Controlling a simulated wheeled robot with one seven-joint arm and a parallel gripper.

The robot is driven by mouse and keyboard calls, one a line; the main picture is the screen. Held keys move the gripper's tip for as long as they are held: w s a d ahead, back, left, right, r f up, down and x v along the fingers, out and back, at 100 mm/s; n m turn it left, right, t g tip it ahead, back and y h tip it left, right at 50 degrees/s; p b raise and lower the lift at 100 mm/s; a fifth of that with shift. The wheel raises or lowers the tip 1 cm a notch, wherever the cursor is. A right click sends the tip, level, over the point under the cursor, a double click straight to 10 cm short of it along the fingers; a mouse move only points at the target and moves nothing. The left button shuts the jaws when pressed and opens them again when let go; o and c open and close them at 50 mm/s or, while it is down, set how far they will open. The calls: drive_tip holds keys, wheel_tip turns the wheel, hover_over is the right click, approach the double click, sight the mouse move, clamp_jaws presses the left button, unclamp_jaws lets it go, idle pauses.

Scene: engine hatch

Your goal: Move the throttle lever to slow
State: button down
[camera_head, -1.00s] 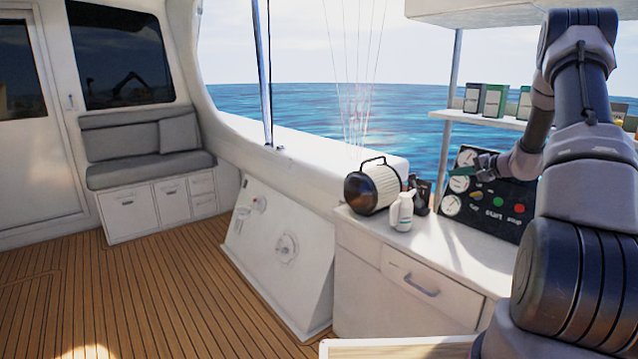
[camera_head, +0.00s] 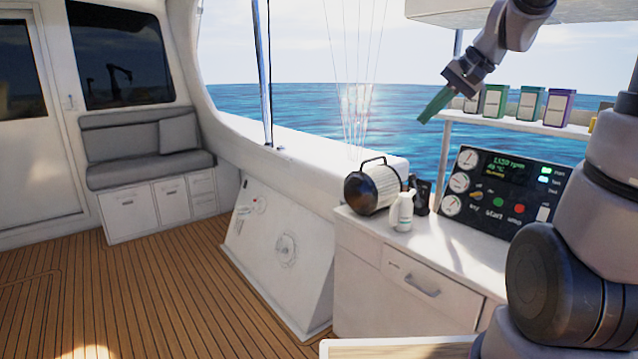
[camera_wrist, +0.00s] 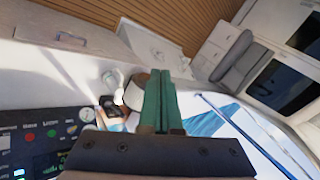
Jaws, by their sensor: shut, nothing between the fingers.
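My gripper (camera_head: 436,106) is shut and empty, raised in front of the sea view at the left end of the shelf. Its green fingers also show together in the wrist view (camera_wrist: 163,105). The black engine panel (camera_head: 500,192) stands at the back of the counter, below and to the right of the gripper, apart from it. It has round gauges, a lit display reading roughly 1550 rpm, green and red buttons and lit lamps. It also shows in the wrist view (camera_wrist: 35,143). A small black object (camera_head: 422,197) stands behind the bottle; I cannot tell whether it is the throttle lever.
A white bottle (camera_head: 402,211) and a lantern-like cylinder (camera_head: 374,188) stand on the counter (camera_head: 447,244). A shelf (camera_head: 500,122) with several boxes hangs above the panel. My arm covers the right side of the view. The counter's front is clear.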

drive_tip(key=s+r+n+t+h, duration=0.1)
drive_tip(key=s+h, duration=0.2)
drive_tip(key=s, duration=1.4)
drive_tip(key=shift+s+d+r+t+h, duration=0.2)
drive_tip(key=shift+t+h, duration=0.1)
drive_tip(key=shift+h, duration=0.1)
